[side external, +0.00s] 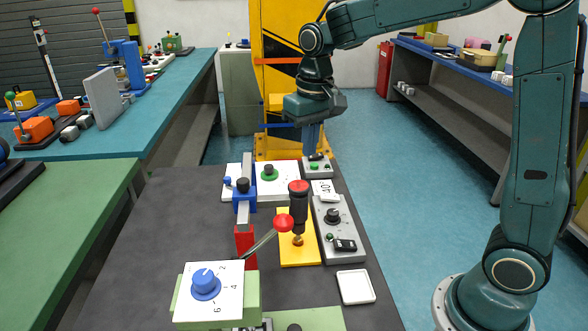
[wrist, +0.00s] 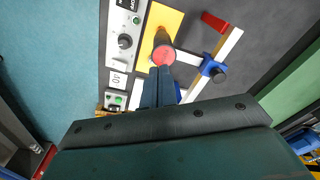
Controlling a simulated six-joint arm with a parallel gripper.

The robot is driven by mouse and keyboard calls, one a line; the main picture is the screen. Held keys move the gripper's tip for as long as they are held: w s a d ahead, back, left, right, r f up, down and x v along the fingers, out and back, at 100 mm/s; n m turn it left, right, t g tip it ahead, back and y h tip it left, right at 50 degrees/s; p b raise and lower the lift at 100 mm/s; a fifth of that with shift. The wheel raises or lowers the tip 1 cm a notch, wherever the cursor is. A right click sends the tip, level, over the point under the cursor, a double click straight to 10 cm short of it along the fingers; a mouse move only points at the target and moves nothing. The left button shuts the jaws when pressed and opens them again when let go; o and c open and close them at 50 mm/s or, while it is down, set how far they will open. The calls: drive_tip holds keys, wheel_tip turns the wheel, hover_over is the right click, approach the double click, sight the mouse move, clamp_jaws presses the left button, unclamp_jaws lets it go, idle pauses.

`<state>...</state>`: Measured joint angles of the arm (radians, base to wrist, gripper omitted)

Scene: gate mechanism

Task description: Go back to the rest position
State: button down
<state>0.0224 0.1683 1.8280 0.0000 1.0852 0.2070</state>
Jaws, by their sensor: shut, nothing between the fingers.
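My gripper (side external: 313,137) hangs from the teal arm above the far end of the dark work table, pointing down. In the wrist view its two fingers (wrist: 158,86) are together with nothing between them. In the side view the fingertips are close to the small grey box with a green button (side external: 315,166); I cannot tell whether they touch it. The gate mechanism has a white bar with a blue clamp (side external: 244,200) and a red end (side external: 244,246). A black post with a red top (side external: 298,203) stands on a yellow plate (side external: 299,252).
A grey control box with a black knob (side external: 333,215), a white box with a blue dial (side external: 206,284) and a red-ball lever (side external: 284,223) stand on the dark table (side external: 160,215). A yellow column (side external: 275,80) rises behind. The table's left part is clear.

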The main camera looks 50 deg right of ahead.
drive_tip(key=s+r+n+t, duration=0.2)
drive_tip(key=s+t, duration=0.3)
drive_tip(key=s, duration=1.7)
drive_tip(key=shift+a+r+n, duration=0.3)
drive_tip(key=shift+a+r, duration=0.15)
drive_tip(key=shift+r, duration=0.05)
